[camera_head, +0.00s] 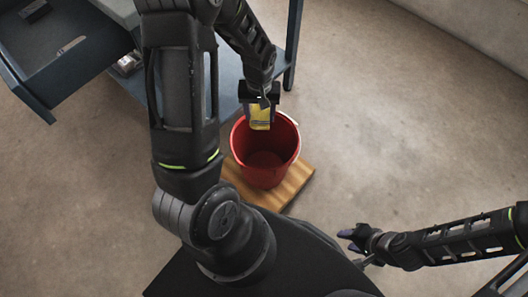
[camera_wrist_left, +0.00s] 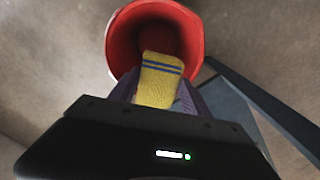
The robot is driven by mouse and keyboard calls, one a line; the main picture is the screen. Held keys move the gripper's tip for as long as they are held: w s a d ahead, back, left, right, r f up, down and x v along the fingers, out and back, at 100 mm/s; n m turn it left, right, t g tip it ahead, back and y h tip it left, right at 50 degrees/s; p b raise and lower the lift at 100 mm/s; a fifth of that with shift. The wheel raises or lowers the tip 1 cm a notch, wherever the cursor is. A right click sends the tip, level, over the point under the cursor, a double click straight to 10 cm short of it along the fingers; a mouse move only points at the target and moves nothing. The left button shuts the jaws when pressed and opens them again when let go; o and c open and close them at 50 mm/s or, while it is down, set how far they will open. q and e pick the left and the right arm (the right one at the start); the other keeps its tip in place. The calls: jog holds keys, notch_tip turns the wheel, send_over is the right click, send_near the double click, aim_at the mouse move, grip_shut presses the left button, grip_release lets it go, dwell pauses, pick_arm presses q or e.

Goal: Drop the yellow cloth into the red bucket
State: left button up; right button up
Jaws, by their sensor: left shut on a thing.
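The yellow cloth (camera_head: 260,117), with dark blue stripes, hangs from my left gripper (camera_head: 259,106). My left gripper is shut on it and holds it over the far rim of the red bucket (camera_head: 265,170). In the left wrist view, the cloth (camera_wrist_left: 161,80) sits between the fingers, with the bucket's open mouth (camera_wrist_left: 118,45) beyond it. The bucket is upright and its visible inside looks empty. My right gripper (camera_head: 356,240) is low at the right, away from the bucket; its finger gap is too small to judge.
The bucket stands on a wooden board (camera_head: 298,178) on the concrete floor (camera_head: 400,130). A blue-grey metal bench (camera_head: 228,88) with an open drawer (camera_head: 60,60) stands behind and to the left. The floor to the right of the bucket is clear.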

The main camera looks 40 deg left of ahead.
pick_arm(q)
notch_tip(320, 180, down, 4)
jog(key=b, duration=0.3)
jog(key=shift+f, duration=0.15)
jog(key=shift+f+b, duration=0.45)
jog(key=shift+f, duration=0.05)
jog(key=o, duration=1.5)
jog(key=shift+o, duration=0.2)
jog(key=shift+r, duration=0.1)
notch_tip(320, 180, up, 8)
jog(key=p, duration=0.2)
jog(key=shift+p, duration=0.35)
jog(key=shift+f, duration=0.2)
